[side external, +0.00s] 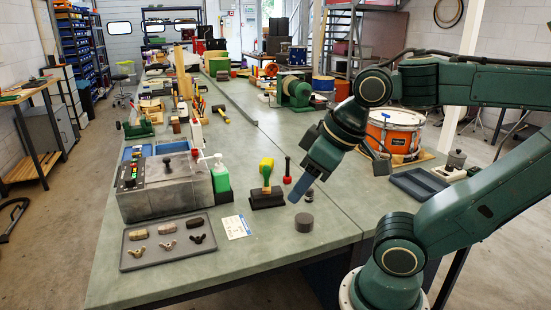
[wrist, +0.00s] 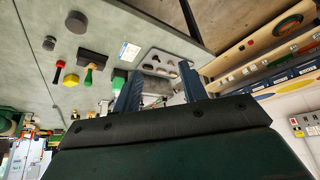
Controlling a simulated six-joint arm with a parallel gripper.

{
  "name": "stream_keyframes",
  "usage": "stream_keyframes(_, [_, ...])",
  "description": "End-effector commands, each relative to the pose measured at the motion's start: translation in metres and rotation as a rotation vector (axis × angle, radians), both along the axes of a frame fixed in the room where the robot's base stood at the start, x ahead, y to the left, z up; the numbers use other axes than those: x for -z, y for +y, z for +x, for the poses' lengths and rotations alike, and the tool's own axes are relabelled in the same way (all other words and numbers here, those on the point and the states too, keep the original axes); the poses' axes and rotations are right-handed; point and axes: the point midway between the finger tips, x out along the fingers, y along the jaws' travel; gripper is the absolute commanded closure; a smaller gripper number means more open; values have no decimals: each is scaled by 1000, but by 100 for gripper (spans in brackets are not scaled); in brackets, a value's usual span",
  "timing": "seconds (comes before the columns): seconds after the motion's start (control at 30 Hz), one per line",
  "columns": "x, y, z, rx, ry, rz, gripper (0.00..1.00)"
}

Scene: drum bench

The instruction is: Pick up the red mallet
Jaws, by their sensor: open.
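A small upright tool with a red lower part, which I take to be the red mallet (side external: 287,180), stands on the bench with a dark shaft above it. A small red shape, likely the same mallet, shows in the wrist view (wrist: 60,64) at the left. My gripper (side external: 302,190) hangs tilted just right of it in the side view, apart from it. In the wrist view my gripper (wrist: 160,88) has its two blue fingers spread, with nothing held between them.
A dark grey cylinder (side external: 304,222) is in front. A green bottle (side external: 220,177), metal box (side external: 165,195) and grey tray (side external: 140,260) stand left.

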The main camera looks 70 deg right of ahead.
Motion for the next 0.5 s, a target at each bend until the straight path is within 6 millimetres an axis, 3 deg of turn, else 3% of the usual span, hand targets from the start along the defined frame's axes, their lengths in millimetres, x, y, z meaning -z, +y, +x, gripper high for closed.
stream_keyframes(0.27, [-4, -2, 5, 20, 5, 5, 58])
stream_keyframes(0.5, [-22, -15, 31, 133, 38, 34, 58])
